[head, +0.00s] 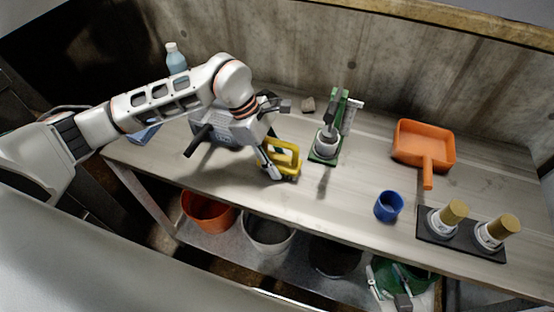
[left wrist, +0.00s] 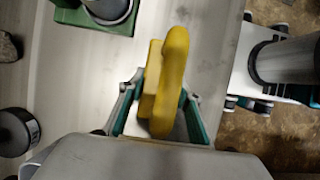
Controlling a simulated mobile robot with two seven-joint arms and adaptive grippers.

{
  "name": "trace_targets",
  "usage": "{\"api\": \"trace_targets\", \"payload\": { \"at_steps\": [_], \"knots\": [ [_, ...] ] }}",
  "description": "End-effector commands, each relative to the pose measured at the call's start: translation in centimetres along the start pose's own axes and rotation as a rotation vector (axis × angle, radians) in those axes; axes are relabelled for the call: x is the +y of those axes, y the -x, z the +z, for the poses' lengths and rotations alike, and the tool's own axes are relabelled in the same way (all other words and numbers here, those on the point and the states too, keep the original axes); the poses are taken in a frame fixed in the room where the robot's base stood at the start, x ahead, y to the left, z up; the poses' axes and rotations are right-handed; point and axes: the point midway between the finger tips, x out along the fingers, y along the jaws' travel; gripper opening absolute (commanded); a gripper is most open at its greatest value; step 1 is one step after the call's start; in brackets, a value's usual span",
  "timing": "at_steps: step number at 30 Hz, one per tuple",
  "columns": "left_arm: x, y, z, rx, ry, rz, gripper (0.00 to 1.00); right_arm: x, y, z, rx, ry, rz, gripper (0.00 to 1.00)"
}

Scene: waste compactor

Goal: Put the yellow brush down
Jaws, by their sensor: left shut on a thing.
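The yellow brush (head: 292,160) is held by my left gripper (head: 270,165) over the middle of the table, near its front edge. In the left wrist view, the brush (left wrist: 172,80) sits between the two teal-lined fingers (left wrist: 160,112), which are shut on it. Its lower side is hidden, and I cannot tell whether it touches the tabletop. My right gripper (head: 389,284) shows at the bottom of the head view, below the table's front edge; its fingers look spread and empty.
The table (head: 345,205) carries a green press (head: 326,146) just right of the brush, an orange dustpan (head: 424,145), a blue cup (head: 388,206) and a dark tray with two gold-topped cylinders (head: 468,239). A grey machine (head: 228,130) is at left. Several buckets stand below. Bare tabletop lies around the brush.

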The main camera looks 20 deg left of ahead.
Motion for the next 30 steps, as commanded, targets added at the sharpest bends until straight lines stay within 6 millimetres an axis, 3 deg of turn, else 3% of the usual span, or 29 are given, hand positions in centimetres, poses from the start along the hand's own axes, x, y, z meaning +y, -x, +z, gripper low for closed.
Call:
{"api": "trace_targets", "payload": {
  "at_steps": [1, 3, 17, 30],
  "knots": [
    [0.0, -0.2, -0.1, 0.001, 0.001, -0.001, 0.36, 0.0, -0.1, 0.2, -0.001, 0.0, 0.0, 0.4],
    [0.0, -0.1, -0.1, 0.001, 0.001, -0.001, 0.5, 0.0, 0.0, 0.1, -0.001, 0.0, 0.0, 0.4],
    [0.1, 0.8, 0.0, 0.001, 0.0, 0.003, 0.5, 0.1, 0.1, -0.2, 0.002, 0.0, 0.001, 0.4],
    [0.1, 9.2, 0.0, 0.002, 0.001, 0.004, 0.5, 0.0, -0.1, 0.2, 0.001, 0.0, 0.0, 0.4]
  ]
}}
